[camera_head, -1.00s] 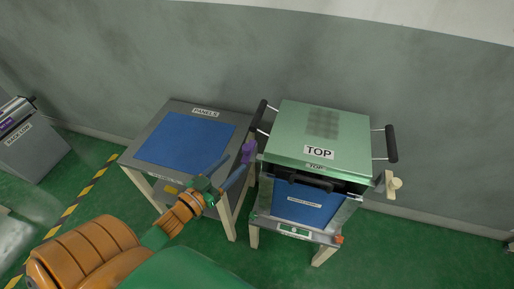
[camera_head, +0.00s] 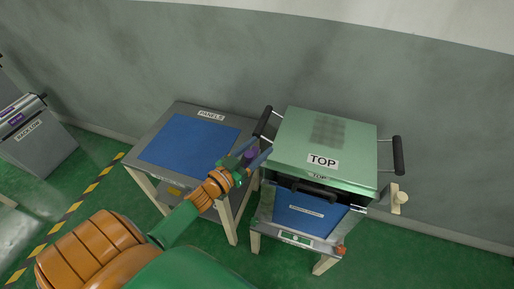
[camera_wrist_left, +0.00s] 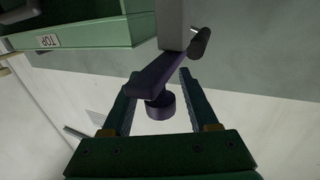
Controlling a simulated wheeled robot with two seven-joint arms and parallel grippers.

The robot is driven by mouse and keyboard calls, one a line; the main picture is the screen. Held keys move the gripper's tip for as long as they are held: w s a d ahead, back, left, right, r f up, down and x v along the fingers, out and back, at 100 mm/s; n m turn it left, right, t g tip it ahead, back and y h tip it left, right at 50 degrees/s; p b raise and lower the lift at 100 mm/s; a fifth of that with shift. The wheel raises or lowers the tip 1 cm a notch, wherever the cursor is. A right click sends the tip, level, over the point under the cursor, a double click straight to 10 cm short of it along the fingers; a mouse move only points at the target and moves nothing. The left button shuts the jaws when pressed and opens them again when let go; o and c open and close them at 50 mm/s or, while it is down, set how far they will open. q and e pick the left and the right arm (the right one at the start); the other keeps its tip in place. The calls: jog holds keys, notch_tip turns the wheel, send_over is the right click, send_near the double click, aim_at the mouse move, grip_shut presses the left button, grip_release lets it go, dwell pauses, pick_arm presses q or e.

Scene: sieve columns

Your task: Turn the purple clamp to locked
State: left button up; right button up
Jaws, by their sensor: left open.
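The purple clamp (camera_head: 251,153) is at the left side of the green unit marked TOP (camera_head: 345,140). In the left wrist view, its dark purple arm (camera_wrist_left: 157,73) slants across below a grey bar, with a round purple knob (camera_wrist_left: 161,107) at its lower end. My left gripper (camera_head: 258,149) is open at the clamp. In the left wrist view, the open fingers (camera_wrist_left: 160,78) stand on either side of the knob, with gaps showing. In the head view, the fingers partly hide the clamp. My right gripper is not in view.
Black handles (camera_head: 398,156) stick out at the unit's sides. A cream clamp (camera_head: 399,198) is on its right side. A table with a blue panel (camera_head: 187,143) stands close on the left. A grey rack (camera_head: 35,140) is farther left.

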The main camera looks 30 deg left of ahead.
pick_arm(q)
jog(key=shift+s, duration=0.1)
grip_shut()
dwell(1.2)
